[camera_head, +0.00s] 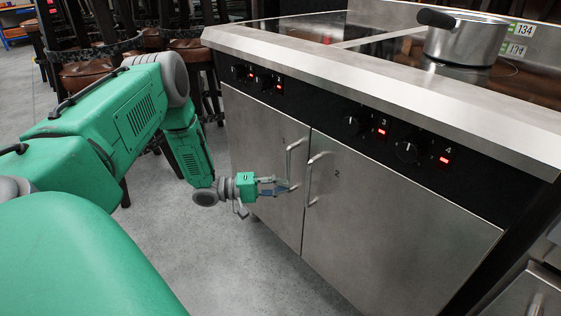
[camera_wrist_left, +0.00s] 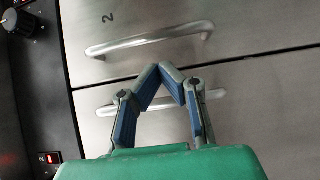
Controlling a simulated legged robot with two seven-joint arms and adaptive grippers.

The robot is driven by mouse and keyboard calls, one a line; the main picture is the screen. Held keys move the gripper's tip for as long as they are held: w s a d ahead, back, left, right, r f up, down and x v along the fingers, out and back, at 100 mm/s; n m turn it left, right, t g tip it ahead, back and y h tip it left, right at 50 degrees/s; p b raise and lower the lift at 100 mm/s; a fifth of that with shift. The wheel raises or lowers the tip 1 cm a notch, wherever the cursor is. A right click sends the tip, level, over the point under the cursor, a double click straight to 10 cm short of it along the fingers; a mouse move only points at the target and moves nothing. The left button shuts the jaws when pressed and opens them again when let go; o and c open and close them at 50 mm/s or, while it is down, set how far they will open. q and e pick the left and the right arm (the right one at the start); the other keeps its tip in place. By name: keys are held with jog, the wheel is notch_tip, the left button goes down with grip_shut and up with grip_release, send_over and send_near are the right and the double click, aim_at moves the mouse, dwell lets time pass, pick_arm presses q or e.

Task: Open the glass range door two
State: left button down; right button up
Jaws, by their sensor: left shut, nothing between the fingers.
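Door two (camera_head: 390,220) is the right-hand steel door on the front of the range, marked "2", and looks closed. It is plain steel, with no glass visible in it. Its upright bar handle (camera_head: 309,182) is near its left edge, and this handle shows in the left wrist view (camera_wrist_left: 150,42). My left gripper (camera_head: 292,188) is in front of the doors by the two handles, its fingertips together and empty. In the left wrist view the fingertips (camera_wrist_left: 161,70) point towards door two's handle, just short of it in the picture. Contact cannot be told. My right gripper is not in view.
Door one (camera_head: 255,155) is closed, its handle (camera_head: 289,160) close beside door two's. Knobs with red displays line the black panel (camera_head: 325,108) above. A steel pot (camera_head: 465,42) stands on the cooktop. Chairs stand behind my left arm. Grey floor (camera_head: 240,275) before the range is clear.

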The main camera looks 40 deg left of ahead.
aim_at(317, 184)
pick_arm(q)
jog(key=b+x, duration=0.1)
jog(key=x, duration=0.3)
jog(key=shift+w+d+f, duration=0.1)
jog(key=shift+w+d, duration=0.25)
jog(key=shift+w, duration=0.25)
jog(key=shift+w+d, duration=0.1)
